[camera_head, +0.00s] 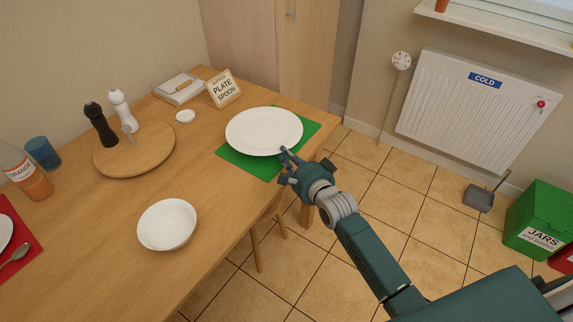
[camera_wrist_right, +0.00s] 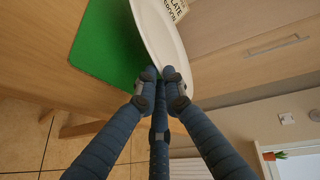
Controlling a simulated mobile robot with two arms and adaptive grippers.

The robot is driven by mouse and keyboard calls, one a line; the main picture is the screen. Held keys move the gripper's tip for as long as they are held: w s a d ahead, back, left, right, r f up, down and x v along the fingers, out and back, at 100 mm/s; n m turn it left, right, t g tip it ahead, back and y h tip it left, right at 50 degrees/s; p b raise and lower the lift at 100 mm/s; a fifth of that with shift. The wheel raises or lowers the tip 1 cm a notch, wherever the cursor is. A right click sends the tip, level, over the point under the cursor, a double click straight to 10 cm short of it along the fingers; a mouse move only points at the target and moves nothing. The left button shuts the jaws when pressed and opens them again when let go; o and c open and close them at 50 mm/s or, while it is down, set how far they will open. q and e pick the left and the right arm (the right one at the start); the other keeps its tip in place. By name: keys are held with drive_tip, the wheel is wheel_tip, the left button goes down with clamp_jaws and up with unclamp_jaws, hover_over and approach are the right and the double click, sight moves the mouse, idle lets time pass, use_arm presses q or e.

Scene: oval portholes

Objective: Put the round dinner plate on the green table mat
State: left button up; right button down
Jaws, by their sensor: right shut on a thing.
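The round white dinner plate (camera_head: 264,130) is over the green table mat (camera_head: 234,162) in the head view, covering its middle. My right gripper (camera_head: 286,156) is shut on the plate's near right rim. In the right wrist view the fingertips (camera_wrist_right: 162,76) pinch the edge of the plate (camera_wrist_right: 160,30), with the green mat (camera_wrist_right: 104,52) beside and beneath it. I cannot tell whether the plate touches the mat or is slightly above it. My left gripper is in neither view.
A white bowl (camera_head: 167,224), a round wooden board (camera_head: 134,150) with two mills, and a small white dish (camera_head: 185,116) stand on the table. A sign (camera_head: 223,88) reading plate and spoon stands behind the mat. A radiator (camera_head: 470,105) is at the right.

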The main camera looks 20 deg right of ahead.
sight(286, 171)
drive_tip(key=shift+w+f, duration=0.1)
drive_tip(key=shift+f, duration=1.65)
drive_tip(key=c, duration=2.2)
unclamp_jaws()
drive_tip(key=shift+f, duration=0.2)
drive_tip(key=shift+o, duration=0.2)
drive_tip(key=shift+s, duration=0.2)
drive_tip(key=v, duration=1.2)
drive_tip(key=s+d+f+n+g+h, duration=0.1)
drive_tip(key=s+f+n+g, duration=0.3)
drive_tip(key=f, duration=0.6)
drive_tip(key=s+f+n, duration=0.1)
drive_tip(key=s+f, duration=0.5)
drive_tip(key=f, duration=0.4)
drive_tip(key=s+d+f+n+g+h, duration=0.1)
drive_tip(key=s+f+n+g, duration=0.25)
drive_tip(key=f, duration=0.75)
drive_tip(key=s+f+n+g, duration=0.2)
drive_tip(key=s+f, duration=0.4)
drive_tip(key=s, duration=0.5)
drive_tip(key=s+f+n+g, duration=0.2)
drive_tip(key=s+f+n, duration=0.2)
drive_tip(key=s, duration=0.7)
drive_tip(key=s+f+n+g, duration=0.2)
drive_tip(key=s+f+n, duration=0.2)
drive_tip(key=s+f, duration=0.3)
drive_tip(key=s, duration=0.5)
drive_tip(key=shift+a+f+g, duration=0.2)
drive_tip(key=shift+f+g, duration=0.15)
drive_tip(key=shift+f, duration=0.05)
